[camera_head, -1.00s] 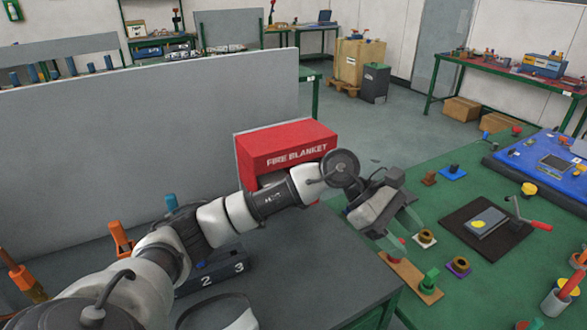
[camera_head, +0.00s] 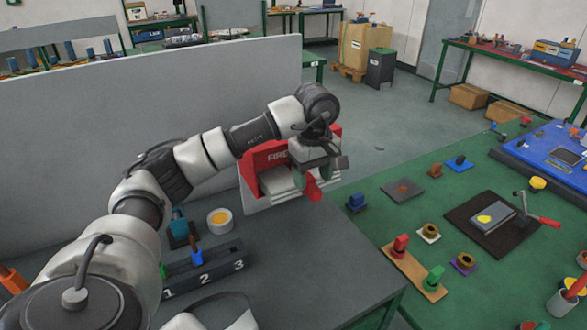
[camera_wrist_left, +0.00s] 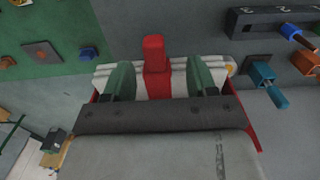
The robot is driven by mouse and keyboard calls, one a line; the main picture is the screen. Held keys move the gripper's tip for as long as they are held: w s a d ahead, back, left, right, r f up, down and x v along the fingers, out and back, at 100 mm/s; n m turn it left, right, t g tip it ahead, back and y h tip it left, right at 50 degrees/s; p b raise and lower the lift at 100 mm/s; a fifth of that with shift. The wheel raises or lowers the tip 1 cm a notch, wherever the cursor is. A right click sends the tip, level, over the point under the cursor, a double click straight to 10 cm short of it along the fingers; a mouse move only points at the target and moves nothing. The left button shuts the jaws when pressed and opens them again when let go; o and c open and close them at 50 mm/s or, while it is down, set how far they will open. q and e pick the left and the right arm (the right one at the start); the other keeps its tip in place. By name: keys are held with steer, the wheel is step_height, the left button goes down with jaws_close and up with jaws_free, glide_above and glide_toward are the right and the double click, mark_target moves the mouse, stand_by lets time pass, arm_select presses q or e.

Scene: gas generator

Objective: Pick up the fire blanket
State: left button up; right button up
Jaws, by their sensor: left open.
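The fire blanket is a white folded cloth (camera_head: 274,184) in a red wall box (camera_head: 258,160) marked with white letters, standing at the grey panel's right end. A red tab (camera_head: 313,191) sticks out of its front. My left gripper (camera_head: 312,172) is in front of the box and hides part of the lettering. In the left wrist view the open left gripper (camera_wrist_left: 161,78) has its green fingers on either side of the red tab (camera_wrist_left: 154,52). The white cloth (camera_wrist_left: 178,82) lies behind the fingers. I cannot tell whether the fingers touch the tab. My right gripper is not in view.
A green table (camera_head: 460,210) with several small parts is at the right. The grey panel (camera_head: 100,140) stands behind.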

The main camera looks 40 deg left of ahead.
mark_target(315, 188)
arm_select(q)
steer(key=f, duration=0.1)
steer(key=f+p, duration=0.1)
steer(key=f, duration=0.1)
steer(key=shift+w+d+f+p, duration=0.2)
steer(key=shift+w+f+p, duration=0.1)
steer(key=shift+f, duration=0.65)
jaws_close()
